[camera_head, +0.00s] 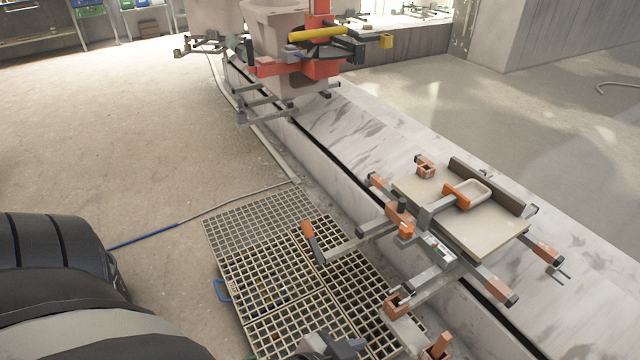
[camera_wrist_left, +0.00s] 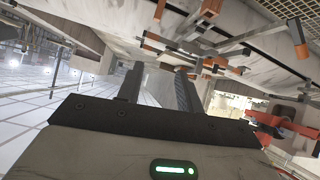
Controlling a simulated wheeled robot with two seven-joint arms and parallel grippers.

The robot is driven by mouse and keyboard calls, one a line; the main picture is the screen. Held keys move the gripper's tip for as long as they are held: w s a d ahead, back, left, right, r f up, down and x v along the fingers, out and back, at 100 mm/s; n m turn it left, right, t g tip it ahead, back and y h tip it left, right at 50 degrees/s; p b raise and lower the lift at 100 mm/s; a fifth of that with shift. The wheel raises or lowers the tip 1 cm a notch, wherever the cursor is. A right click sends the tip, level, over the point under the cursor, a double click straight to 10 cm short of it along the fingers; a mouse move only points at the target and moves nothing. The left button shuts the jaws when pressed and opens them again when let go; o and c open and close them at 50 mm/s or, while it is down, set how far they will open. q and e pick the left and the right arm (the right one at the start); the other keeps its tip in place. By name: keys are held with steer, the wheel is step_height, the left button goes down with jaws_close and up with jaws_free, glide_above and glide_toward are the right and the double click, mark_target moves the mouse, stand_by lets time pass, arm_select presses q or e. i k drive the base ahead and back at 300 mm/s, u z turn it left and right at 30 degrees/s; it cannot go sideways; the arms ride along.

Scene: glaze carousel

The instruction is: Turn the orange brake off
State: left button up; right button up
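A lever with an orange tip (camera_head: 308,230) and dark shank stands at the end of a grey bar, above the floor grating and left of the carousel fixture; it looks like the brake handle. An orange knob (camera_head: 405,230) sits on the same fixture. I cannot read the brake's setting. My left gripper (camera_wrist_left: 158,86) shows in the left wrist view with two dark fingers apart and nothing between them. Orange-ended fixture bars (camera_wrist_left: 210,64) appear beyond the fingers, not touching them. I cannot make out my right gripper.
The fixture carries a beige board (camera_head: 497,232) with a small tray (camera_head: 473,190). A long concrete kerb (camera_head: 375,135) runs diagonally. A red and yellow machine (camera_head: 318,65) stands at the back. A blue-ended hose (camera_head: 145,238) crosses the floor. The floor at upper left is clear.

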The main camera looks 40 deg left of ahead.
mark_target(306, 226)
steer(key=z, duration=3.45)
steer(key=k, duration=0.1)
steer(key=u, duration=4.9)
steer(key=k, duration=0.4)
steer(key=u, duration=1.85)
steer(key=i, duration=0.95)
steer(key=z, duration=0.85)
steer(key=i, duration=0.55)
steer(key=z, duration=0.65)
